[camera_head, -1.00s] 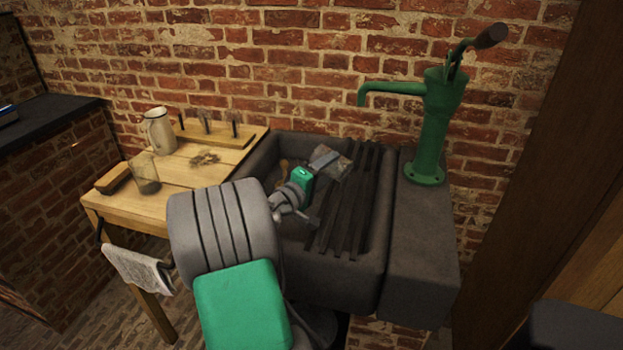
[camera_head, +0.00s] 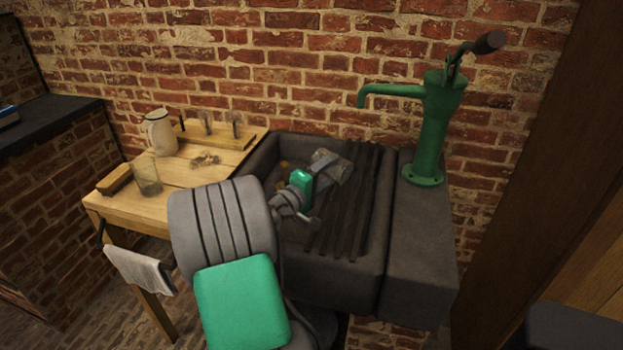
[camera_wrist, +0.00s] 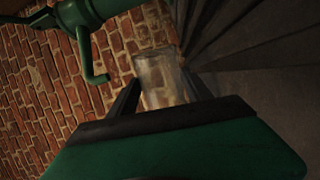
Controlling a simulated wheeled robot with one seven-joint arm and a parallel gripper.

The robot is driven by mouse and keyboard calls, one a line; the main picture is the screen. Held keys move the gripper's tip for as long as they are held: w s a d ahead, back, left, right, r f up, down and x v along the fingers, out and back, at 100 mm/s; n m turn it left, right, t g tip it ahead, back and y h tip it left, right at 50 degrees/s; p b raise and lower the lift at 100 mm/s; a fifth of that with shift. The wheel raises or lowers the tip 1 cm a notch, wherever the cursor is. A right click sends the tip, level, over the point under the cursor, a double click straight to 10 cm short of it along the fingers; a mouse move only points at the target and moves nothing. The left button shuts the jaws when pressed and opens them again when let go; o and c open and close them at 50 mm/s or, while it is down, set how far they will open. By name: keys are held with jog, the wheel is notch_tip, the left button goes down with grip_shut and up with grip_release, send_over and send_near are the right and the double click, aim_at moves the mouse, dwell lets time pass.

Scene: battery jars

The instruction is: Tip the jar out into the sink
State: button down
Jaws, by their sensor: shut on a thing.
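A clear glass jar (camera_head: 342,172) is held tilted over the stone sink (camera_head: 262,165), next to the dark slatted drainer. It also shows between the fingers in the wrist view (camera_wrist: 160,72). My gripper (camera_head: 326,172) is shut on the jar; its two fingers are on either side of it in the wrist view (camera_wrist: 162,98). Which way the mouth points, and whether anything is left inside, I cannot tell. A small brownish patch (camera_head: 283,164) shows in the basin, partly hidden by my arm.
A green hand pump (camera_head: 430,135) stands right of the sink, its spout reaching left above the drainer (camera_head: 345,215). The wooden table (camera_head: 190,178) at left holds another glass jar (camera_head: 147,177), a pitcher (camera_head: 160,132), a brush (camera_head: 115,179) and a peg rack (camera_head: 215,135).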

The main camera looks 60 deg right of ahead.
jog(key=shift+w+r+n+p, duration=0.1)
jog(key=shift+r+n+p, duration=0.3)
jog(key=shift+p, duration=0.3)
jog(key=shift+w+f+n+p, duration=0.2)
jog(key=shift+f+n+p, duration=0.2)
jog(key=shift+n+p, duration=0.3)
dwell(0.4)
